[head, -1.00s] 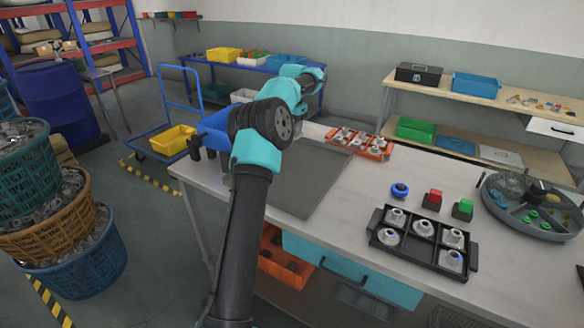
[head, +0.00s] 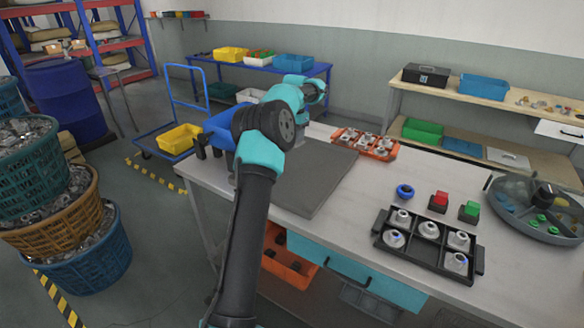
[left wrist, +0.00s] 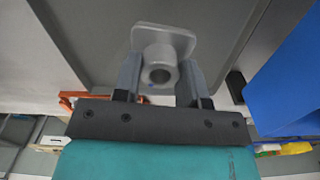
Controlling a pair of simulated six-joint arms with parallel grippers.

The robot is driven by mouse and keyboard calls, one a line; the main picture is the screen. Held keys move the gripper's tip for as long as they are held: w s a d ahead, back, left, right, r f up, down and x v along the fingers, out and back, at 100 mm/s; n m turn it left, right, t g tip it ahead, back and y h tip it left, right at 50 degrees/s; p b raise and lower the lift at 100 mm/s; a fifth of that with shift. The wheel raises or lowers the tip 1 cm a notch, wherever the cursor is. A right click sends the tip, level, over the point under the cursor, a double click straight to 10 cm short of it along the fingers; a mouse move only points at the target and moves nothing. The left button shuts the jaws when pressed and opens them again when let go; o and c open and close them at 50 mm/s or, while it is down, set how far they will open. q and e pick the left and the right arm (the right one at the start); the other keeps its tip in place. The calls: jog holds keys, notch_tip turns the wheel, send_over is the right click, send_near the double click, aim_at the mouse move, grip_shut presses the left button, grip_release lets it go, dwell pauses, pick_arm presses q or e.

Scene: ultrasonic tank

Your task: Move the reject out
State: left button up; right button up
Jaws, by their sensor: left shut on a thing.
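My left gripper (left wrist: 158,78) is shut on a grey metal part (left wrist: 160,52), a flanged piece with a round bore facing the camera. In the head view the gripper and the part are hidden behind my own arm. In the wrist view they hang over the grey mat or panel (left wrist: 90,35). An orange rack (head: 392,155) with several similar metal parts stands behind the panel. A black tray (head: 416,261) with several metal fittings lies at the front right. A blue bin (head: 218,124) stands at the left table end, partly hidden by my arm. My right gripper is not in view.
A round divided dish (head: 510,222) sits at the far right. The tabletop between panel and black tray is clear.

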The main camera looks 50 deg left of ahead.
pick_arm(q)
jog(key=shift+f, duration=1.2)
jog(key=o, duration=1.1)
